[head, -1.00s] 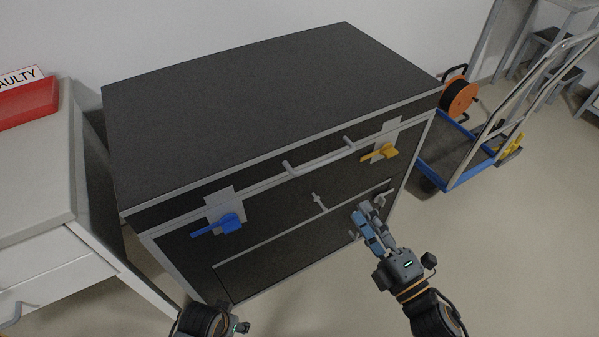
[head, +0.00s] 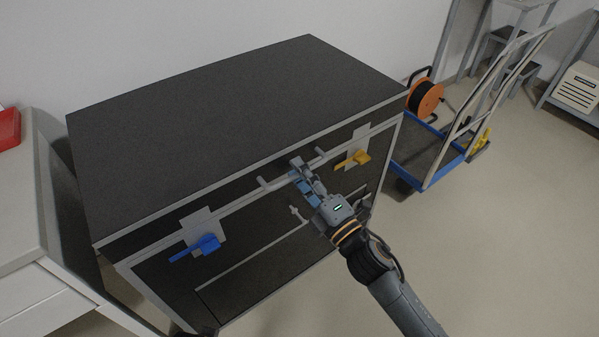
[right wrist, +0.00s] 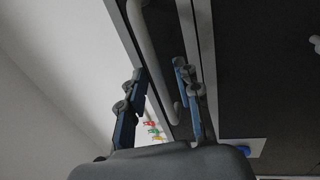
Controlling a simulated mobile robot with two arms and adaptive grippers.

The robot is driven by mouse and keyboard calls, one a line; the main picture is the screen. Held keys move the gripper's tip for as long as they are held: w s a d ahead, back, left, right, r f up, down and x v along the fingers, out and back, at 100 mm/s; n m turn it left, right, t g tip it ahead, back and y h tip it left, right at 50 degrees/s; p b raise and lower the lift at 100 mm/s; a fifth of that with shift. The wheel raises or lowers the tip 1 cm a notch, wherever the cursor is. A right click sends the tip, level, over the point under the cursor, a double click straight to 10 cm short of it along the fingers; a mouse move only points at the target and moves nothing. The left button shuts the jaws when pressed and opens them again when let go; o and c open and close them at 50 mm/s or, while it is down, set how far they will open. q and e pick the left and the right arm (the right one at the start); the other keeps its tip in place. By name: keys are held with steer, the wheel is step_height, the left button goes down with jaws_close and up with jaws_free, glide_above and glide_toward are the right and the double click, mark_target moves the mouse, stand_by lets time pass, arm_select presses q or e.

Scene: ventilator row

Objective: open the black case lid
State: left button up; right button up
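The black case (head: 160,281) has grey metal edges, and its black lid (head: 240,110) lies flat and closed on top. A grey bar handle (head: 270,183) runs along the lid's front; it also shows in the right wrist view (right wrist: 147,45). A blue latch (head: 200,247) is at the front left and a yellow latch (head: 355,158) at the front right. Both levers point left. My right gripper (head: 302,176) is at the handle and hides its middle. In the right wrist view its fingers (right wrist: 160,72) are apart, with the bar between them.
A white cabinet (head: 20,195) with a red bin (head: 9,128) stands close on the left. A blue trolley (head: 440,175) with an orange cable reel (head: 424,98) stands to the right. The floor (head: 490,260) at the front right is clear.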

steer(key=shift+w+a, duration=0.15)
jaws_close()
steer(key=shift+r, duration=0.1)
